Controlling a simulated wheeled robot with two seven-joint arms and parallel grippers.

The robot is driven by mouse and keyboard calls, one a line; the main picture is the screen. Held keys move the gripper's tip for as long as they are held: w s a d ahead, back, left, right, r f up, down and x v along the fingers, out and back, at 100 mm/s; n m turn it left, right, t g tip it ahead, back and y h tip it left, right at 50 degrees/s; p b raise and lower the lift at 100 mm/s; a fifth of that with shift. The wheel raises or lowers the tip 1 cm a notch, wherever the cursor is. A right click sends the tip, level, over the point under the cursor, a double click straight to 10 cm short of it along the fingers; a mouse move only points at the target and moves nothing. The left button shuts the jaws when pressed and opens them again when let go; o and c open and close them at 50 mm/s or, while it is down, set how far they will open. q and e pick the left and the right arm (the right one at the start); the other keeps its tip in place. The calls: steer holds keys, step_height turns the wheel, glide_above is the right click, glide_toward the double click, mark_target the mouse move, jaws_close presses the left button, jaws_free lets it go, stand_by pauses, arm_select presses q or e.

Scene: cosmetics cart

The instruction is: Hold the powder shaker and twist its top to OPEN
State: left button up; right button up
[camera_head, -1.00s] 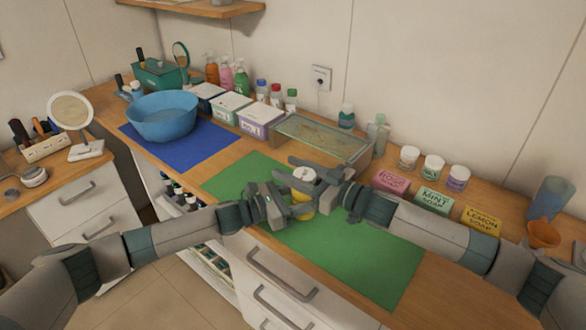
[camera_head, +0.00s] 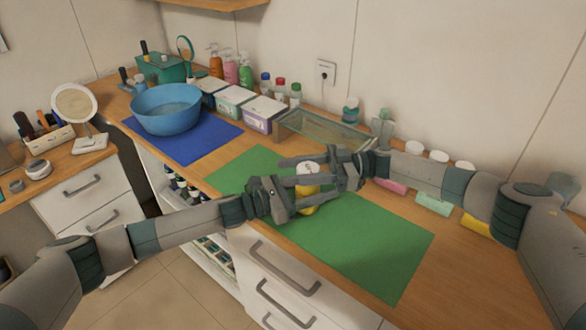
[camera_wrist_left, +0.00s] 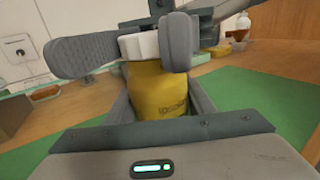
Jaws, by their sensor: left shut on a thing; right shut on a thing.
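The powder shaker (camera_head: 307,201) has a yellow body and a white top (camera_head: 307,167), and stands upright above the green mat (camera_head: 375,245). My left gripper (camera_head: 303,193) is shut on the yellow body, coming in from the left. My right gripper (camera_head: 303,168) is shut around the white top, coming in from the right. In the left wrist view the yellow body (camera_wrist_left: 157,92) sits between my left fingers, and the right gripper's dark fingers (camera_wrist_left: 142,45) lie on both sides of the white top, partly hiding it.
A glass-lidded case (camera_head: 325,130) stands behind the grippers. A blue bowl (camera_head: 166,108) sits on a blue mat (camera_head: 205,150) at the left. White-lidded jars and soap boxes stand behind my right arm, partly hidden. The green mat's right part is clear.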

steer(key=shift+s+n+g+h, duration=0.15)
steer(key=shift+n+g+h, duration=0.15)
steer(key=shift+n+g, duration=0.55)
steer(key=shift+s+n+g+h, duration=0.1)
steer(key=shift+n+g+h, duration=0.3)
steer(key=shift+g, duration=0.75)
steer(key=shift+s+d+n+g, duration=0.25)
steer(key=shift+n+g, duration=0.3)
steer(key=shift+g, duration=0.15)
steer(key=o, duration=1.1)
steer(key=shift+c, duration=0.2)
steer(key=shift+r, duration=0.1)
step_height(320, 180, up, 10)
